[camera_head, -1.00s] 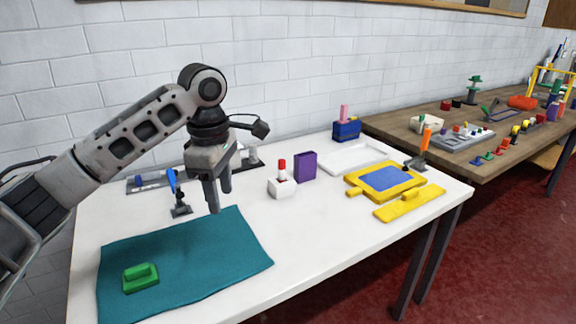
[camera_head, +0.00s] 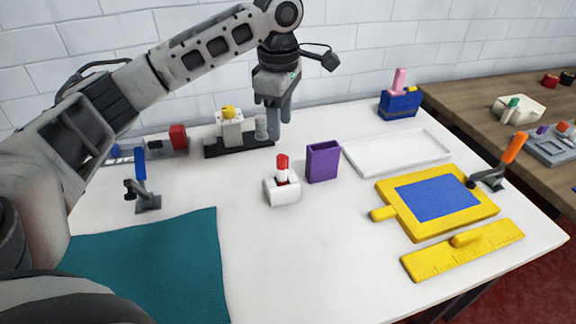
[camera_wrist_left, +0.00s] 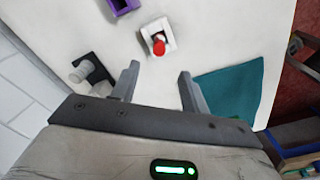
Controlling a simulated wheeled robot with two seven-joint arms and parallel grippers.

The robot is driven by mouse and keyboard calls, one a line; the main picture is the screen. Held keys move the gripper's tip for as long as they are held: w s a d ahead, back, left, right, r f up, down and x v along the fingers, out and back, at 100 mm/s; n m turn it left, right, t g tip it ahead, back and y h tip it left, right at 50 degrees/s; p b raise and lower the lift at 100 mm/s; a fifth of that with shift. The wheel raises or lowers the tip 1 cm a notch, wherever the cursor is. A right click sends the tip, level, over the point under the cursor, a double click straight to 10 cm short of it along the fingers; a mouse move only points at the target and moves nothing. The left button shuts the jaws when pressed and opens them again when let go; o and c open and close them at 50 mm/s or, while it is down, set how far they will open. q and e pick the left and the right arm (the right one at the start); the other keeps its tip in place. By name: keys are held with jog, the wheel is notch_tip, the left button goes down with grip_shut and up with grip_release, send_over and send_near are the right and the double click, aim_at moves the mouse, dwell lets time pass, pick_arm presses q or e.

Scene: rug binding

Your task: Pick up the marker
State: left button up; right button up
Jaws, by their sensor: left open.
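The marker (camera_head: 282,168), seen as a red cap end, stands upright in a small white holder (camera_head: 283,192) on the white table. In the left wrist view the marker (camera_wrist_left: 159,46) shows end-on in its holder, ahead of the fingertips and between their lines. My left gripper (camera_head: 278,120) is open and empty, pointing down above the back of the table, behind the marker and apart from it. Its two fingers also show in the wrist view (camera_wrist_left: 158,72). The marker's lower part is hidden in the holder. My right gripper is not in view.
A purple box (camera_head: 323,161) stands close right of the holder. A black-based device (camera_head: 240,146) is behind, near my gripper. A blue-handled clamp (camera_head: 141,175) and teal cloth (camera_head: 150,260) lie left. A white tray (camera_head: 398,152), yellow frame (camera_head: 395,212) and yellow ruler (camera_head: 430,262) lie right.

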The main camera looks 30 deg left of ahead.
aim_at(282, 156)
pick_arm(q)
notch_tip(282, 156, down, 12)
jog(key=shift+w+f, duration=0.1)
grip_shut()
dwell(0.5)
